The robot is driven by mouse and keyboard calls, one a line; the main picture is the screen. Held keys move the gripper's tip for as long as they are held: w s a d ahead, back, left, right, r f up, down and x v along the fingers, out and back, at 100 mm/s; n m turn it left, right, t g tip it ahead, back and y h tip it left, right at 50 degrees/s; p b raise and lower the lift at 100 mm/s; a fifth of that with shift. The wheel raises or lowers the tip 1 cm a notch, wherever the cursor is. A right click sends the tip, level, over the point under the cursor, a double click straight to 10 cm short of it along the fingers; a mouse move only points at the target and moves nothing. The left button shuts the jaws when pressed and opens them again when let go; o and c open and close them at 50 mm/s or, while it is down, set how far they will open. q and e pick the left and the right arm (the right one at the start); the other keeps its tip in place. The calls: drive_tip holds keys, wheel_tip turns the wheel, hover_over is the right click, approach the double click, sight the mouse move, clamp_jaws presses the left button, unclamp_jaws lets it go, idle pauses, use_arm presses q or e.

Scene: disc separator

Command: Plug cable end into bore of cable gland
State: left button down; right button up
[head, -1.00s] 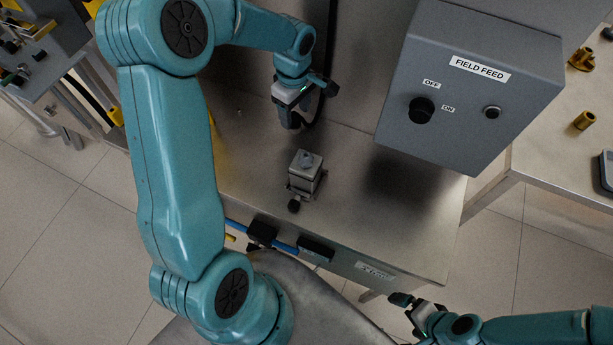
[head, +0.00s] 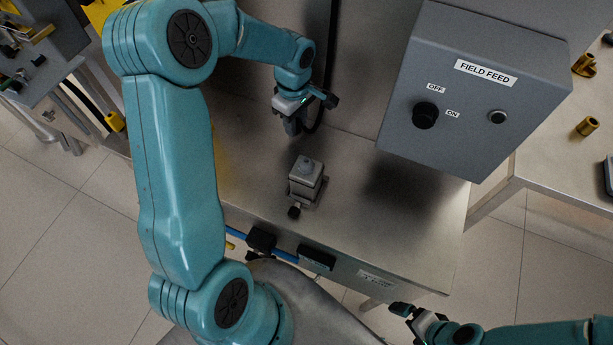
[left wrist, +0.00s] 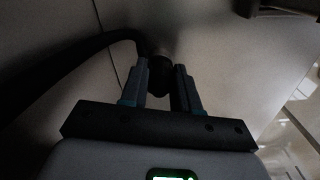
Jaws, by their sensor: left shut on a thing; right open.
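My left gripper (head: 293,130) is shut on the black cable end (left wrist: 160,75), which shows between its two fingers (left wrist: 164,86) in the left wrist view. The black cable (left wrist: 85,50) curves away to the left there; in the head view it hangs behind the gripper. A small grey box-shaped fitting with a round grey top (head: 306,163), apparently the cable gland, stands on the steel bench, nearer me than the gripper and slightly right. The cable end is apart from it. Its bore cannot be made out. My right gripper (head: 412,318) is open and empty, off the bench's front edge.
A grey FIELD FEED box (head: 470,95) with a black knob overhangs the right side of the steel bench (head: 400,235). A side table with brass parts (head: 586,127) is at right. The bench around the fitting is clear.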

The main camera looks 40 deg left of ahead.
use_arm(q)
drive_tip(key=shift+s+d+r+p, duration=0.1)
drive_tip(key=shift+r+p, duration=0.3)
drive_tip(key=shift+r, duration=0.35)
drive_tip(key=shift+f, duration=0.1)
drive_tip(key=shift+r+p, duration=0.3)
drive_tip(key=shift+r, duration=0.2)
wheel_tip(320, 180, up, 3)
drive_tip(key=shift+r+p, duration=0.1)
drive_tip(key=shift+p, duration=0.8)
drive_tip(key=shift+r, duration=0.4)
